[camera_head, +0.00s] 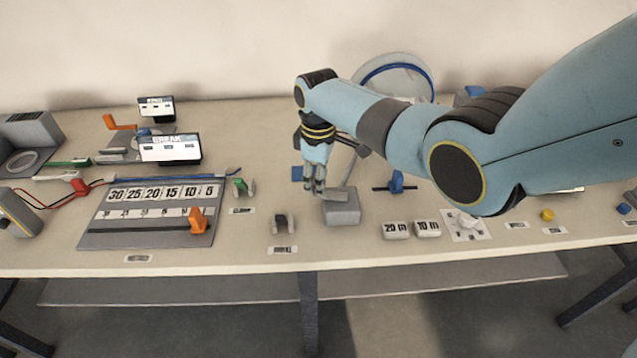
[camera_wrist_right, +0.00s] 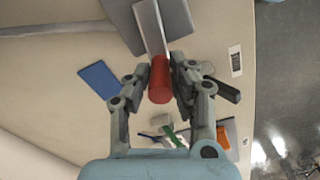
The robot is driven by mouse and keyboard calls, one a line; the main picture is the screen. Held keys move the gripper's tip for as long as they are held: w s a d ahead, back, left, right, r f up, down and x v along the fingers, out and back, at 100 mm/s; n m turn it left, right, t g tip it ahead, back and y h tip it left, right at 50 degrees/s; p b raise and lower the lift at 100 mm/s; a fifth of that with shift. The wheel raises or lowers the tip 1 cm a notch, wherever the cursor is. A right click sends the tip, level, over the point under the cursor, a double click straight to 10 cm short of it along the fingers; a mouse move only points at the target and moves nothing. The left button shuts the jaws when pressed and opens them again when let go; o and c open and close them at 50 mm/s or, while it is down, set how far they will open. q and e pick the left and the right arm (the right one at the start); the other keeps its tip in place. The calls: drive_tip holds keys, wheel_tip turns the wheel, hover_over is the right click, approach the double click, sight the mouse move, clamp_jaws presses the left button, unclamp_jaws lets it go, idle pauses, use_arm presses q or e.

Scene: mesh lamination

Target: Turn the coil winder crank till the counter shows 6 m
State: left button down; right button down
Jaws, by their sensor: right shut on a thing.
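My right gripper (camera_head: 316,188) reaches down over the middle of the table. In the right wrist view its two fingers (camera_wrist_right: 160,82) are closed on a red cylindrical handle (camera_wrist_right: 160,72). The handle sits beside a grey metal bar (camera_wrist_right: 150,28), which looks like the crank arm. In the head view the handle is hidden by the gripper. A grey block (camera_head: 342,208) stands just right of the fingertips. A round reel with a blue coil (camera_head: 395,72) stands behind my right arm and is partly hidden. I cannot make out a metre counter reading. My left gripper is not in view.
Left of the gripper lie a numbered board (camera_head: 150,212) with an orange slider (camera_head: 198,221), and a display reading BREAK (camera_head: 170,148). White blocks marked 20 m (camera_head: 394,230) and 10 m (camera_head: 427,228) lie at the front right. A blue piece (camera_wrist_right: 99,79) lies near the gripper.

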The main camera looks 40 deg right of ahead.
drive_tip(key=m, duration=0.2)
drive_tip(key=w+d+m, duration=0.1)
drive_tip(key=shift+d+m, duration=0.2)
drive_tip(key=shift+m, duration=0.2)
drive_tip(key=shift+w+d+m, duration=0.2)
drive_tip(key=shift+d+m, duration=0.3)
drive_tip(key=shift+m, duration=0.65)
drive_tip(key=shift+w+d+m, duration=0.15)
drive_tip(key=shift+d+m, duration=0.35)
drive_tip(key=shift+m, duration=0.65)
drive_tip(key=c, duration=1.2)
unclamp_jaws()
drive_tip(key=shift+o, duration=0.2)
wheel_tip(320, 180, up, 12)
